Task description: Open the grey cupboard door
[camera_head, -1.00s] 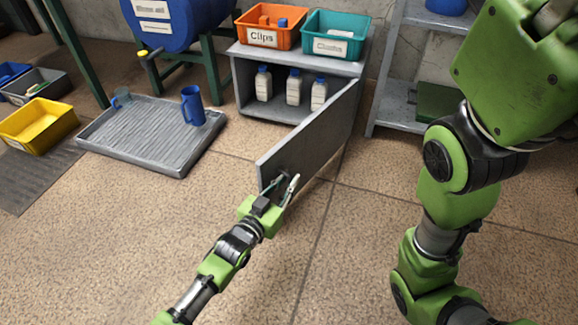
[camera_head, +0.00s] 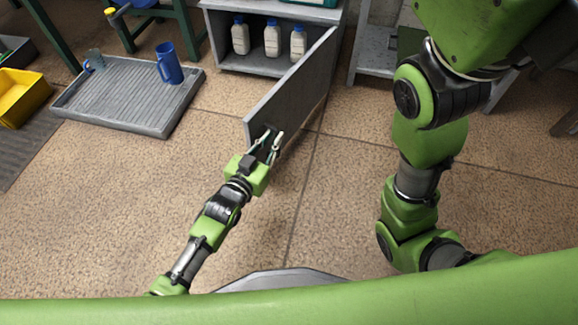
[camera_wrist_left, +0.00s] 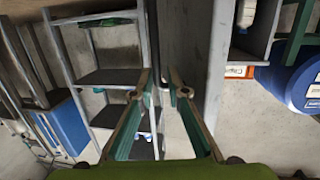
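The grey cupboard (camera_head: 212,38) stands at the top of the head view. Its door (camera_head: 290,98) is swung well out from the front, and white bottles with blue caps (camera_head: 272,40) show inside. My left gripper (camera_head: 269,143) is at the door's near, free end, by a dark handle area partly hidden by the fingers. In the left wrist view its fingers (camera_wrist_left: 158,78) are apart, with a gap between the tips and a thin dark bar between them; the grey door panel (camera_wrist_left: 183,45) is just right of them. My right gripper is out of view.
A grey tray (camera_head: 115,105) with a blue mug (camera_head: 168,63) lies on the floor left of the door. A yellow bin (camera_head: 22,95) is at far left. A grey shelf unit (camera_head: 375,62) stands right of the cupboard. Floor around the door's near end is clear.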

